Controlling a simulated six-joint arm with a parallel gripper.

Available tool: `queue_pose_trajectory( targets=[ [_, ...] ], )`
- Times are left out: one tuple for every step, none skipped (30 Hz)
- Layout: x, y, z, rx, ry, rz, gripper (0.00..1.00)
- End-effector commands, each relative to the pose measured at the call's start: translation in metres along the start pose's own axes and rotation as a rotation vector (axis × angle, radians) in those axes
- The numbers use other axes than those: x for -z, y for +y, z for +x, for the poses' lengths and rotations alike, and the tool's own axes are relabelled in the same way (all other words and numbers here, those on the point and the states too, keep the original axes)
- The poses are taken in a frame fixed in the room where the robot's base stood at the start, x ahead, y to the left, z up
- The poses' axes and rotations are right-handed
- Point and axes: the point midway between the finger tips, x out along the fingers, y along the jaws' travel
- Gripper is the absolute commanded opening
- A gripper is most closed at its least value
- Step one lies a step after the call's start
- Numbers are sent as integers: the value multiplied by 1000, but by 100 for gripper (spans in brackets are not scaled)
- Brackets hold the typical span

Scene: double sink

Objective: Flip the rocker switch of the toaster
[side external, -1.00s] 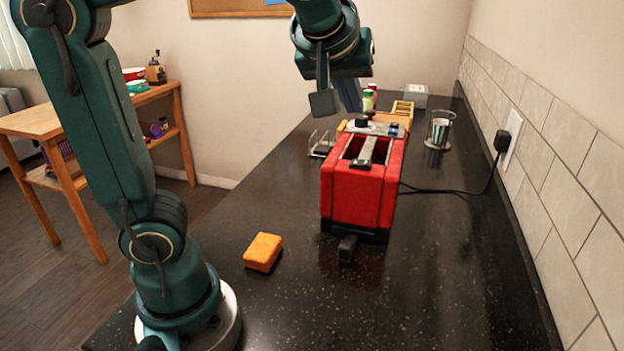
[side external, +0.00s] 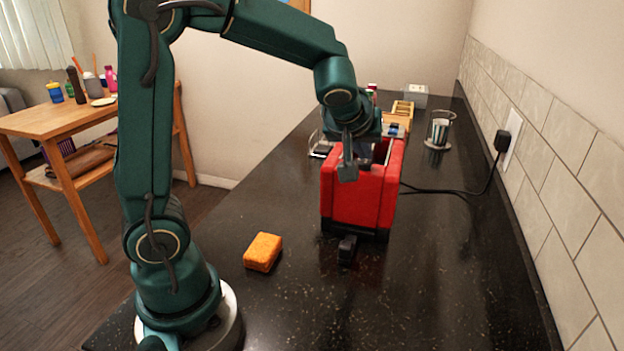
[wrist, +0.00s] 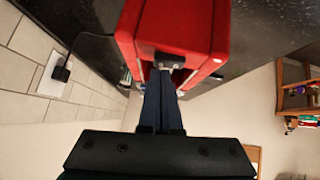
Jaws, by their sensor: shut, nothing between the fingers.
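The red toaster (side external: 360,196) stands upright on the dark counter in the side view, with a black base. A small dark block (side external: 347,250) sits low at its near end; I cannot tell whether this is the rocker switch. The tips are close to a grey metal piece (wrist: 178,60) at the toaster's top opening; contact is unclear.
An orange sponge (side external: 262,252) lies left of the toaster. A striped glass (side external: 439,130) stands behind it to the right. A black cord (side external: 470,193) runs to a wall plug (side external: 502,141). A wooden tray (side external: 402,108) is farther back. The near right counter is clear.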

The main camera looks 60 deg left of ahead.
Motion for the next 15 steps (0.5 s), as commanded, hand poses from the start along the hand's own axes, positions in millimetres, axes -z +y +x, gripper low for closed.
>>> queue_pose_trajectory(
  targets=[
    [-1,0,1,0,-1,0,0],
    [-1,0,1,0,-1,0,0],
    [-2,0,1,-1,0,0,0],
    [-2,0,1,-1,0,0,0],
    [-1,0,1,-1,0,0,0],
    [-1,0,1,-1,0,0,0],
    [-1,0,1,-1,0,0,0],
    [-1,0,1,-1,0,0,0],
    [-1,0,1,-1,0,0,0],
    [-1,0,1,0,0,0,0],
    [-2,0,1,1,0,2,0],
    [-2,1,2,7,-1,10,0],
    [-3,2,3,15,-1,19,0],
    [-4,2,4,25,-2,30,0],
    [-6,3,6,40,-3,46,0]
  ],
)
